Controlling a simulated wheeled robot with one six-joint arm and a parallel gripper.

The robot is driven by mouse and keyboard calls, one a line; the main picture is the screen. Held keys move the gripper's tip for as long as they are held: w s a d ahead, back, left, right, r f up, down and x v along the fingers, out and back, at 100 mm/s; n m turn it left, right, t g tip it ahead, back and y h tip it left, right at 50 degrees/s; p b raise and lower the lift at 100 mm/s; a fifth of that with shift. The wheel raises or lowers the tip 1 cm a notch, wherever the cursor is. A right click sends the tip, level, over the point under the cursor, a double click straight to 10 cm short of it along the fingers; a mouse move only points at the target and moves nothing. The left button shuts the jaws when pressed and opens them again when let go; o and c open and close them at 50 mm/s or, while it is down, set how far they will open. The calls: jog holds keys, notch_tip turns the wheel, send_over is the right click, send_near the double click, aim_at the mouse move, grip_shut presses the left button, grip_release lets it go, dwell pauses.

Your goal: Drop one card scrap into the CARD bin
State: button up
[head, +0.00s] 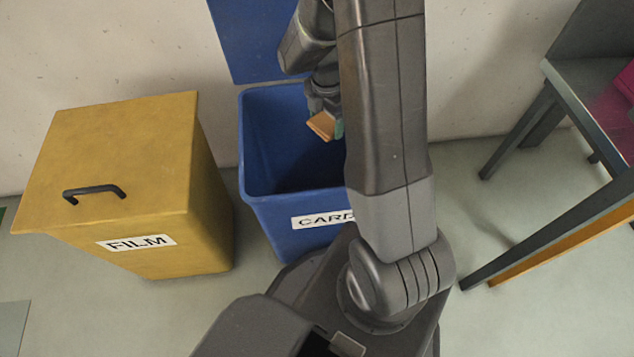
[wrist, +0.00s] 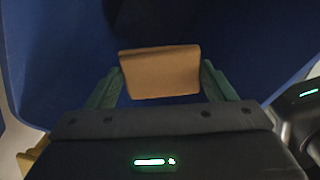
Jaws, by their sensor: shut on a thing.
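My gripper (head: 326,124) is shut on a brown card scrap (head: 319,125). In the wrist view the scrap (wrist: 160,72) sits between the two green fingers of my gripper (wrist: 161,80), with blue bin walls behind it. The blue bin labelled CARD (head: 277,205) stands open, with its blue lid (head: 250,40) raised against the wall. In the head view the scrap and gripper appear over the bin's opening. How high they are above or inside it is hard to tell. My arm hides the right part of the bin and its label.
A yellow bin labelled FILM (head: 120,190), its lid closed and fitted with a black handle, stands just left of the blue bin. A dark metal-legged table (head: 560,75) is at the right. A wall is behind the bins.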

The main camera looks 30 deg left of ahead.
jog(key=shift+f, duration=0.6)
jog(key=shift+r, duration=0.1)
jog(key=o, duration=1)
notch_tip(320, 180, up, 14)
jog(key=p, duration=0.3)
